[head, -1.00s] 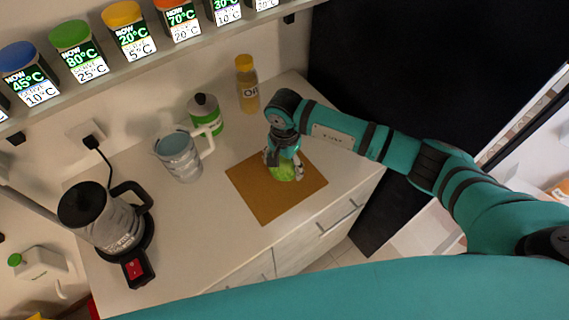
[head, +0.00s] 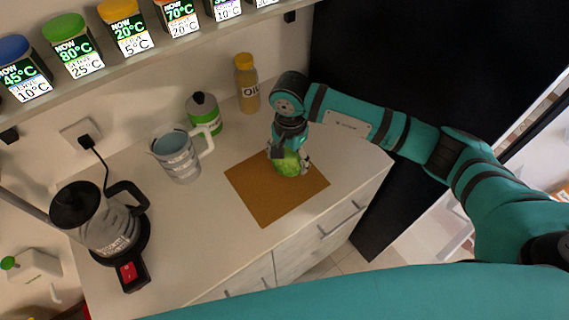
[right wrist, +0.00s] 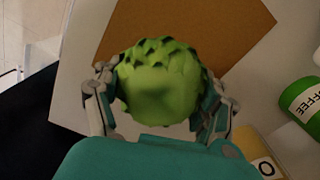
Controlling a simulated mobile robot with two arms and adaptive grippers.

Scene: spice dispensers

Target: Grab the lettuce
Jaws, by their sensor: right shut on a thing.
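The lettuce (head: 287,163) is a round, leafy green head. My right gripper (head: 289,160) is shut on it from above, over the back right part of the brown board (head: 262,204). The lettuce looks raised a little, but the exact gap to the board is hard to tell. In the right wrist view the lettuce (right wrist: 158,82) sits between the two fingers, one on each side, with the board (right wrist: 205,25) beyond it. My left gripper is not in view.
A measuring jug (head: 178,156), a green-labelled coffee container (head: 204,113) and an oil bottle (head: 246,84) stand behind the board. A kettle (head: 104,222) is on the left. A shelf with several dispensers (head: 72,46) runs above. The counter's front is clear.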

